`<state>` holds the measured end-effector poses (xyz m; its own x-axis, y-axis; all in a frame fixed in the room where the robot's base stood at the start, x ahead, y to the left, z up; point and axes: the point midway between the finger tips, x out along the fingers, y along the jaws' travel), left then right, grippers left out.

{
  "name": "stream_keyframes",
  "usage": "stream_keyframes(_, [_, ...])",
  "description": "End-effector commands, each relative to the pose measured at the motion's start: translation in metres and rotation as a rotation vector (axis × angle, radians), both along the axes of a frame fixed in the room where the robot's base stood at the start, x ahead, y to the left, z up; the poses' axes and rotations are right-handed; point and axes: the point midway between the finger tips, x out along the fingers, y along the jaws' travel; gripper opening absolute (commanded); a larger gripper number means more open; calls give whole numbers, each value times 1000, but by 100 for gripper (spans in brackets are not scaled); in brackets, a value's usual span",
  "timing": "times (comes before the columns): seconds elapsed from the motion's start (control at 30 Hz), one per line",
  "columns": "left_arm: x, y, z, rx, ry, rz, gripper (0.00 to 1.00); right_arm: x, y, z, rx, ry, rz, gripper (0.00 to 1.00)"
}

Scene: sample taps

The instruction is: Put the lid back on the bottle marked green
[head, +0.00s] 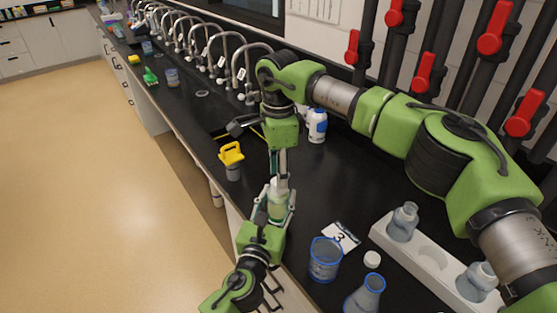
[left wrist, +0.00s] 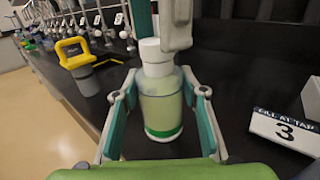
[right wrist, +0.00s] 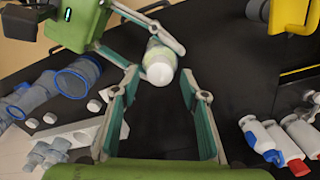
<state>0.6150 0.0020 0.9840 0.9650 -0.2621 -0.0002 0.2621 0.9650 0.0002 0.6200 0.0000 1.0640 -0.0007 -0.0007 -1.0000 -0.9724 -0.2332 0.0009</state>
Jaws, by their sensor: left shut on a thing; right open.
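The bottle with a green band (left wrist: 163,132) stands between the fingers of my left gripper (left wrist: 164,98), which is shut on its body. The bottle also shows in the head view (head: 277,208). A white lid (left wrist: 155,50) is on top of its neck and looks straight; whether it is tight I cannot tell. The lid's round top (right wrist: 160,73) shows in the right wrist view. My right gripper (head: 281,172) points down from above, its fingers open and apart at the lid. In the left wrist view its fingers partly cover the space above and behind the lid.
A white rack (head: 428,258) with bottles, blue-rimmed beakers (head: 325,262), a loose white cap (head: 372,259) and a card marked 3 (head: 341,237) lie at the right. A yellow-handled item (head: 231,154) stands left. White bottles (head: 317,126) and taps (head: 240,60) line the back.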

Motion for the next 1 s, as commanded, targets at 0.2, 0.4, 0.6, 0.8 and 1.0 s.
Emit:
stream_keyframes(0.2, [0, 0, 0, 0, 0, 0, 0, 0, 0, -14, 0, 1, 0, 41])
stream_keyframes(0.4, [0, 0, 0, 0, 0, 0, 0, 0, 0, -14, 0, 0, 0, 41])
stream_keyframes(0.6, [0, 0, 0, 0, 0, 0, 0, 0, 0, -14, 1, 0, 0, 4])
stream_keyframes(0.8, [0, 0, 0, 0, 0, 0, 0, 0, 0, -14, 1, 0, -8, 0])
stream_keyframes(1.0, [0, 0, 0, 0, 0, 0, 0, 0, 0, -14, 0, 0, -203, 0])
